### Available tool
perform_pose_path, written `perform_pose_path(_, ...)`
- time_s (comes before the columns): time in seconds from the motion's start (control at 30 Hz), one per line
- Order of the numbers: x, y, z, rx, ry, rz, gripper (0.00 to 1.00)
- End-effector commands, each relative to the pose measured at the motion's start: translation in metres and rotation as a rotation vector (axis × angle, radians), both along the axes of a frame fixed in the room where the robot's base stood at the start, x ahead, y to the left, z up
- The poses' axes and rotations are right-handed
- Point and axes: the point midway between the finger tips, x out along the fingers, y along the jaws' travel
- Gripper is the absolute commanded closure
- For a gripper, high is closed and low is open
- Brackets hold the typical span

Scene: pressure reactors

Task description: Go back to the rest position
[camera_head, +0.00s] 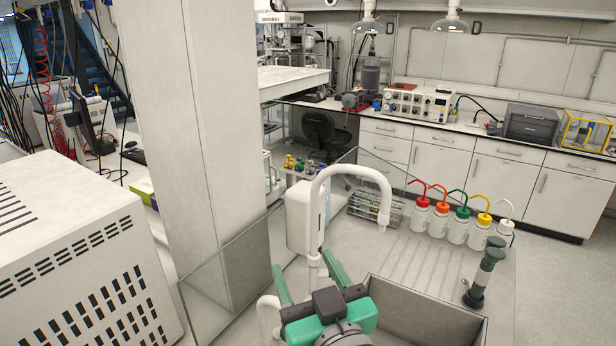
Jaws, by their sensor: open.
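My gripper (307,275) is at the bottom middle of the head view, over the left end of a sink (425,300). It has green fingers and a dark and green body. The two fingers stand apart with nothing held between them. They point away toward the white curved faucet (350,172). The faucet's upright pipe shows between the fingers; I cannot tell whether anything touches it.
Several wash bottles (458,228) with coloured caps line the back of the sink counter (410,250). A dark grey cylindrical fitting (485,270) stands at the right. A glass panel (235,270) and a pale column (205,130) are on the left. A vented white box (80,260) fills the lower left.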

Motion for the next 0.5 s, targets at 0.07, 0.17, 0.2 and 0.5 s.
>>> perform_pose_path(0.07, -0.029, 0.009, 0.051, -0.001, -0.108, -0.071, 0.39)
perform_pose_path(0.17, -0.078, 0.011, 0.115, 0.034, -0.264, -0.178, 0.39)
perform_pose_path(0.2, -0.100, 0.010, 0.137, 0.056, -0.324, -0.216, 0.39)
perform_pose_path(0.5, -0.169, 0.003, 0.296, 0.150, -0.501, -0.311, 0.39)
